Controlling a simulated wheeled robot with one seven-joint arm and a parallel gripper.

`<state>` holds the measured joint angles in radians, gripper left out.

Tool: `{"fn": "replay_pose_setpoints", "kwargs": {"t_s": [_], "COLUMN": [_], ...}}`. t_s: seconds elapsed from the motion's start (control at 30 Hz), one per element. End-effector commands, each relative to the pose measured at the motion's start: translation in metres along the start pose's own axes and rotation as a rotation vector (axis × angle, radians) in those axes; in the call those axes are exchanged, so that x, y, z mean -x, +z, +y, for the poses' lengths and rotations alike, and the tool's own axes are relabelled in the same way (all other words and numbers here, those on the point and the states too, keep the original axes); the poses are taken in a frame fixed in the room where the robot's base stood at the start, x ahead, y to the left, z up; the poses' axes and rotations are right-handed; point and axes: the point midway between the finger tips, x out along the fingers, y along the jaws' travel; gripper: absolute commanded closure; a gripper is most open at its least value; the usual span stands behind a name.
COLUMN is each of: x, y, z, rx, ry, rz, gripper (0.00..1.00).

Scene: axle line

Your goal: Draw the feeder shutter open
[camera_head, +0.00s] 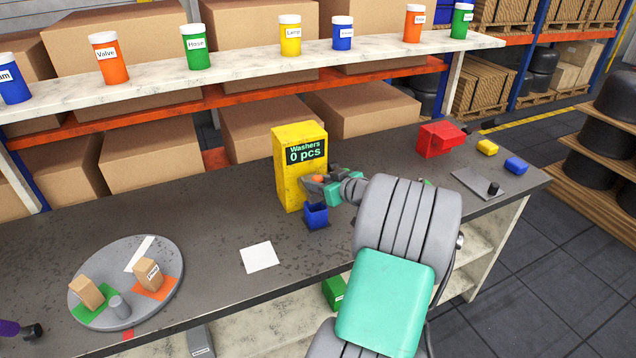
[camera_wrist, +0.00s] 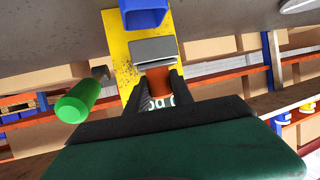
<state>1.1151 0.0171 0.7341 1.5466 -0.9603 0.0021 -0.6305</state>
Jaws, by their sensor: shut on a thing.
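The yellow feeder (camera_head: 288,165) stands on the dark bench, its display reading "Washers 0 pcs". It also shows in the wrist view (camera_wrist: 121,50), upside down. My gripper (camera_head: 322,181) is at its front face. In the wrist view my gripper (camera_wrist: 160,84) is shut on the orange knob (camera_wrist: 158,80) of the grey shutter (camera_wrist: 153,50). The orange knob also shows in the head view (camera_head: 318,178). A blue cup (camera_head: 316,215) stands just below the shutter and shows in the wrist view too (camera_wrist: 145,14). The outlet behind the shutter is hidden.
A green handle (camera_wrist: 78,101) sticks out beside the feeder. A white square (camera_head: 259,257) lies on the bench, with a round grey turntable (camera_head: 150,258) at the left. A red box (camera_head: 436,139) and yellow and blue blocks are at the right. A shelf with labelled jars runs behind.

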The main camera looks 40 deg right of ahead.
Motion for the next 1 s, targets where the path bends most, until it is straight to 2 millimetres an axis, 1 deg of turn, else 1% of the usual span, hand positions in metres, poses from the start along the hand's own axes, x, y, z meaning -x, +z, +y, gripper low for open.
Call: {"fn": "replay_pose_setpoints", "kwargs": {"t_s": [0.8,1.0], "x": [0.026,0.029], "y": [0.011,0.013], "z": [-0.007,-0.009], "rx": [-0.001,-0.001], "ry": [0.0,-0.002], "rz": [0.0,-0.002], "gripper": [1.0,1.0]}}
